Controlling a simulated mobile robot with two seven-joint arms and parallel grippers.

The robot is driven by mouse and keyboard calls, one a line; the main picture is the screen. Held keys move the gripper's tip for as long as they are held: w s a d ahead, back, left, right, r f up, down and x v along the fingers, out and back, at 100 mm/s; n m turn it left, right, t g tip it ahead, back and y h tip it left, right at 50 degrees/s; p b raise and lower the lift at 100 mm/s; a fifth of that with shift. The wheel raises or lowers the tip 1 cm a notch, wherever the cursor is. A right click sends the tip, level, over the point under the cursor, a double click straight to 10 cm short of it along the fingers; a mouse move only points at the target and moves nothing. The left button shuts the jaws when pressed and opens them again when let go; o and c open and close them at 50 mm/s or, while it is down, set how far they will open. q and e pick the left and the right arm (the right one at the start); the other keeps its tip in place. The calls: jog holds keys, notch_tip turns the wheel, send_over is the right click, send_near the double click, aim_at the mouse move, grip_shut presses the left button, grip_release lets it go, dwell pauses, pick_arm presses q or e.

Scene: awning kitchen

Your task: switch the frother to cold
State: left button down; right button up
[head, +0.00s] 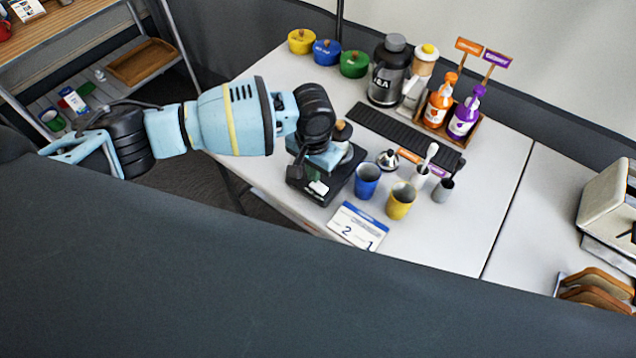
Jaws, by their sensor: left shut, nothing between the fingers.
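What looks like the frother is a black base (341,178) with a metal vessel and a brown knob on top, near the left edge of the white table. A small white patch shows on its front. My left arm reaches in from the left, and my left gripper (297,170) is shut and empty at the left side of the frother. The arm hides part of the frother. I cannot tell whether the fingertips touch it, and its hot or cold setting is too small to read. My right gripper is out of view.
A blue cup (367,181) and a yellow cup (401,201) stand just right of the frother. A number card (357,226) lies in front. A black grate (405,138), bottles (438,105) and colored canisters (327,52) are behind.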

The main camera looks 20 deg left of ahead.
pick_arm(q)
jog(key=shift+f, duration=0.45)
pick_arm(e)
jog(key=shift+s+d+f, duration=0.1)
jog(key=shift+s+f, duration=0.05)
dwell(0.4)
pick_arm(q)
jog(key=shift+f, duration=0.5)
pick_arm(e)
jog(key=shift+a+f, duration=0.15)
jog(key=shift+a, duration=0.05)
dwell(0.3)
